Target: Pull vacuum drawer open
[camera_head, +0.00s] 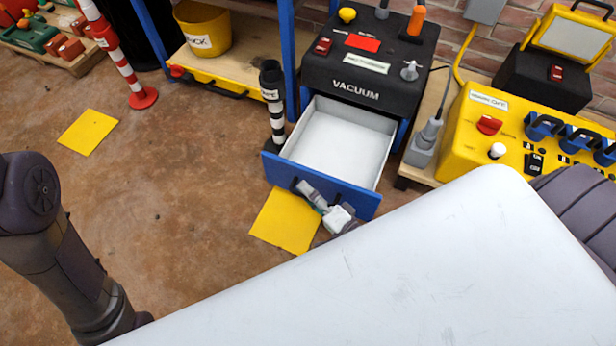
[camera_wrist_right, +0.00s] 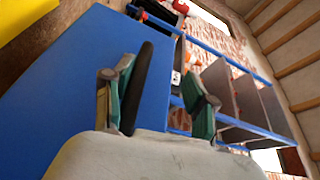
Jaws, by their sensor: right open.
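The vacuum drawer (camera_head: 342,131) is slid out below the black box (camera_head: 370,62) labelled VACUUM. Its white inside is visible and looks empty. Its blue front panel (camera_head: 355,201) faces me. My right gripper (camera_head: 322,203) is open at the outside of this panel, near its middle. In the right wrist view, the green fingers of my right gripper (camera_wrist_right: 168,80) are spread in front of a blue surface (camera_wrist_right: 75,85). A dark strip lies beside the left finger; I cannot tell whether it is the handle or a finger pad. My left gripper is out of view.
A yellow floor sheet (camera_head: 285,222) lies under the drawer's front left corner. A black-and-white post (camera_head: 272,95) stands close to its left side. A yellow control box (camera_head: 490,115) sits to the right. Open floor (camera_head: 170,190) lies to the left.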

